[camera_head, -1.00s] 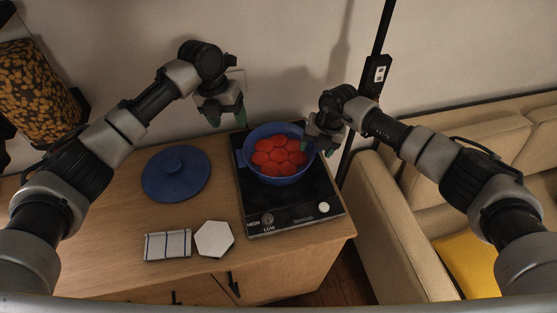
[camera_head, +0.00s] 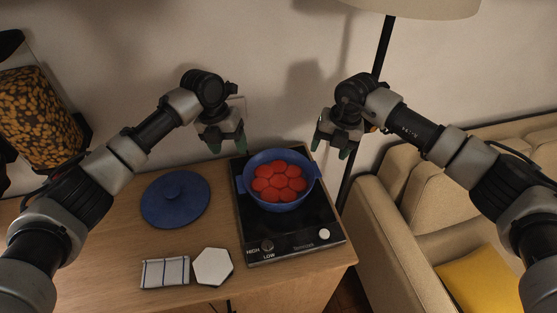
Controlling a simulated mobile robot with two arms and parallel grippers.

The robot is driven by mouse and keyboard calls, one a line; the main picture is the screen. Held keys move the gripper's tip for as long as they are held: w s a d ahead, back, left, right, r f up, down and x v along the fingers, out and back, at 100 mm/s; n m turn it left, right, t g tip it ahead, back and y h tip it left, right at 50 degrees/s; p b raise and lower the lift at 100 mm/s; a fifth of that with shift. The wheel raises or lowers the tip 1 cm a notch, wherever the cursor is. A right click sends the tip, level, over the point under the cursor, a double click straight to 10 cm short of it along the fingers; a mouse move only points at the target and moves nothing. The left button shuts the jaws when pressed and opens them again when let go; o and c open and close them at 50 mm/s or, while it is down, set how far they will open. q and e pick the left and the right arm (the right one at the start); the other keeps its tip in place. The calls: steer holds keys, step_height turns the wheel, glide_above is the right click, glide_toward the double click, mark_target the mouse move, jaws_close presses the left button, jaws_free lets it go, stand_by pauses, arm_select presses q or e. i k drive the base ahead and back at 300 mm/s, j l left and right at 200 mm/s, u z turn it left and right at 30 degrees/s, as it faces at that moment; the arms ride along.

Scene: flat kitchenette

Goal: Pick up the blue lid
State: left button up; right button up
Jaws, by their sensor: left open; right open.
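My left gripper (camera_head: 228,148) is open and empty, above the back of the counter, to the right of and behind the lid. My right gripper (camera_head: 332,152) is open and empty, raised behind and to the right of the blue pot (camera_head: 281,207). The pot stands on the black hotplate (camera_head: 290,240) and holds several red round pieces.
A folded striped cloth (camera_head: 165,272) and a white hexagonal tile (camera_head: 212,267) lie at the counter's (camera_head: 130,240) front. A patterned lamp (camera_head: 38,108) stands at the left. A beige sofa (camera_head: 405,205) and a floor lamp pole (camera_head: 383,50) are at the right.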

mark_target(176, 200)
steer(key=k, duration=1.5)
